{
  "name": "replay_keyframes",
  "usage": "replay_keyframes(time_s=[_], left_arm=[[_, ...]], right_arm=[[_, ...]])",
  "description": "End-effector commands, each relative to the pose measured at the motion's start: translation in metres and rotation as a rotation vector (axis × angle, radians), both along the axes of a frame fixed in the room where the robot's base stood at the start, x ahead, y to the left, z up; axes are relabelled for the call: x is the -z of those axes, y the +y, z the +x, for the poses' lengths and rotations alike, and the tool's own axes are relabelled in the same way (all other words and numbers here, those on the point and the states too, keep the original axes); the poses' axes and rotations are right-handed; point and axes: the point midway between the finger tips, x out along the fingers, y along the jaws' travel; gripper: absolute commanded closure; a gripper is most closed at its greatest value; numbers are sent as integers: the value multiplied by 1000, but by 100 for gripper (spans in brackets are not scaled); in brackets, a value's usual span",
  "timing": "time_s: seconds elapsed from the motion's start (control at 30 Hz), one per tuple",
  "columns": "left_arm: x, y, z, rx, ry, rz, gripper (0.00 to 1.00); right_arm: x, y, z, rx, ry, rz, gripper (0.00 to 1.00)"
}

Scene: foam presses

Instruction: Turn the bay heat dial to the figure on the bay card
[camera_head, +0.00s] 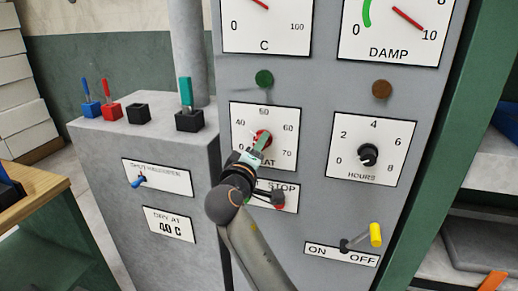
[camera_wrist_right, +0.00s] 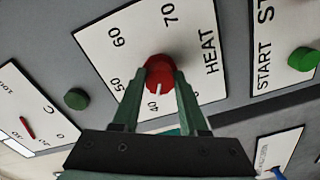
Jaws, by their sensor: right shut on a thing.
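The heat dial is a red knob (camera_head: 265,134) on a white plate marked from 40 to 70, with a lower figure partly hidden. It also shows in the right wrist view (camera_wrist_right: 160,64). My right gripper (camera_head: 259,145) is shut on the knob, one finger on each side. In the right wrist view the knob's white pointer line aims at about the 40 mark. My right gripper and forearm hide the lower left of the dial plate. My left gripper is not in view.
Beside the heat dial is a black HOURS knob (camera_head: 368,154). Gauges sit above. Coloured-handled switches, including a teal one (camera_head: 186,92), stand on the cabinet at left.

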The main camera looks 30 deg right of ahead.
Motion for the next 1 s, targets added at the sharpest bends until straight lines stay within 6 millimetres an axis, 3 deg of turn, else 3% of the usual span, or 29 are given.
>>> replay_keyframes(time_s=[0.37, 0.4, 0.63, 1.0], left_arm=[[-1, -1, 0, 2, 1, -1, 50], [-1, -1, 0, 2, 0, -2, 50], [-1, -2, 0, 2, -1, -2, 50], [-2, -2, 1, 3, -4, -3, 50]], right_arm=[[1, 0, 0, -1, -1, 4, 100], [1, 0, 0, -1, -1, 4, 54], [1, 0, 0, -1, 0, 3, 28], [0, -1, 0, 0, -1, 2, 28]])
